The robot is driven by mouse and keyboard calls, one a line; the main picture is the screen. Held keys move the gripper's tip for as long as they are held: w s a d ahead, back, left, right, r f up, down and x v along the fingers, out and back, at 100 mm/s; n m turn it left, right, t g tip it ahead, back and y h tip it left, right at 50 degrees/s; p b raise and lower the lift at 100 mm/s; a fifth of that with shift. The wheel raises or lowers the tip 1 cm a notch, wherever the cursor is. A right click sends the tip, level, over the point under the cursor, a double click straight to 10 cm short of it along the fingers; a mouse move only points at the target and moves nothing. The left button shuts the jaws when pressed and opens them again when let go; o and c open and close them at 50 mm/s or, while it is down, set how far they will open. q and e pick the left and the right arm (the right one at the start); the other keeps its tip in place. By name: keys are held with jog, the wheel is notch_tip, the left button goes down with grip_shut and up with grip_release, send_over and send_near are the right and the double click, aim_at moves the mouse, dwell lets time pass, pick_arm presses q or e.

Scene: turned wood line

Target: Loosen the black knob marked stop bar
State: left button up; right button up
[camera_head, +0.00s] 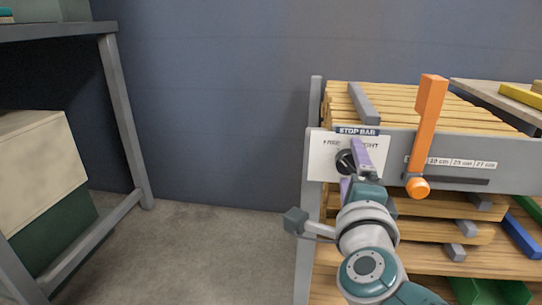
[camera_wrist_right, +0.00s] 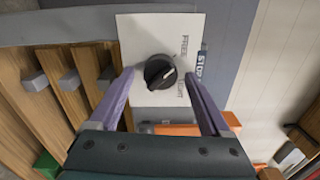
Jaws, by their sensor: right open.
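The black stop bar knob (camera_head: 345,162) sits on a white plate (camera_head: 318,168) under a "STOP BAR" label, partly hidden by my right gripper. My left gripper is not in view.
Wooden slats (camera_head: 420,98) lie behind the rail. A grey shelf frame (camera_head: 122,115) with boxes is at left; the floor between is clear.

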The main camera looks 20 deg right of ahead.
jog(key=p+v, duration=0.2)
jog(key=v, duration=0.8)
jog(key=shift+p, duration=0.35)
